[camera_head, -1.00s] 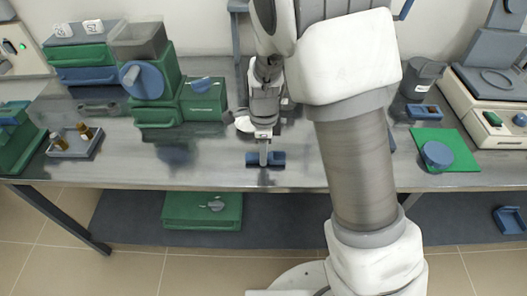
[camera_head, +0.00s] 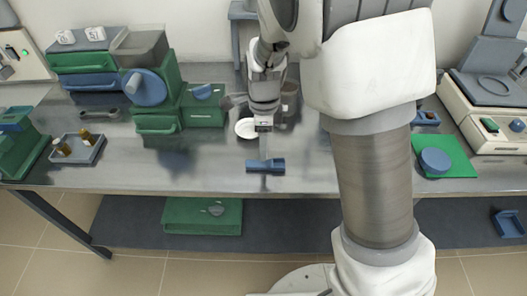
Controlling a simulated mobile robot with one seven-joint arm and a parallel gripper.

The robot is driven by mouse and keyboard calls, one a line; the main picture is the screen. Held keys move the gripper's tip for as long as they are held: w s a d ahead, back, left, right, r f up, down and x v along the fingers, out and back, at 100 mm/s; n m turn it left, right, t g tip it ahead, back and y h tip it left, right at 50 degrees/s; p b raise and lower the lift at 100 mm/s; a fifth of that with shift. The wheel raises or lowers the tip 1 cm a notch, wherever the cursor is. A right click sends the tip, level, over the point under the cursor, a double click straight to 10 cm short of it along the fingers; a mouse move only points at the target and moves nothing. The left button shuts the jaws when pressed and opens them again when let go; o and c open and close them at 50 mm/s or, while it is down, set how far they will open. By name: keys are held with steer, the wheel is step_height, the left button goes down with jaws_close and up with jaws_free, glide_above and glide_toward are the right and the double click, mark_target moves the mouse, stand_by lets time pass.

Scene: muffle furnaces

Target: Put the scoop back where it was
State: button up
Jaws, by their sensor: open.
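My gripper (camera_head: 264,127) is over the middle of the bench, pointing down; its fingers are small and hard to make out, and it is open. Just below it in the picture is a small blue piece (camera_head: 265,166) near the front edge of the bench. A narrow grey strip (camera_head: 264,149) runs between the gripper and the blue piece. It may be part of the scoop, but I cannot tell for sure. A round white dish (camera_head: 246,128) lies just left of the gripper, partly hidden by it.
Green and blue drawer boxes (camera_head: 157,124) stand at left, beside a tray with small bottles (camera_head: 78,149). A green mat (camera_head: 455,164) with a round blue piece (camera_head: 435,160) is at right. My arm hides the bench right of centre. Bare bench surrounds the blue piece.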

steer(key=s+d+r+n+t+y, duration=0.1)
steer(key=s+d+r+n, duration=0.3)
steer(key=r, duration=0.4)
steer(key=s+d+r+n+t, duration=0.1)
steer(key=s+d+r+n, duration=0.25)
steer(key=r, duration=0.55)
steer(key=s+d+r+n+t, duration=0.1)
steer(key=s+d+n, duration=0.1)
steer(key=s+n, duration=0.3)
steer(key=s+d+r+n+t+h, duration=0.1)
steer(key=s+d+r+n+t, duration=0.1)
steer(key=s+n, duration=0.4)
steer(key=shift+d+r+t+p, duration=0.3)
steer(key=shift+d+p, duration=0.15)
steer(key=shift+d, duration=0.3)
steer(key=shift+s, duration=0.1)
step_height(320, 180, up, 6)
steer(key=p, duration=0.6)
steer(key=shift+f, duration=0.1)
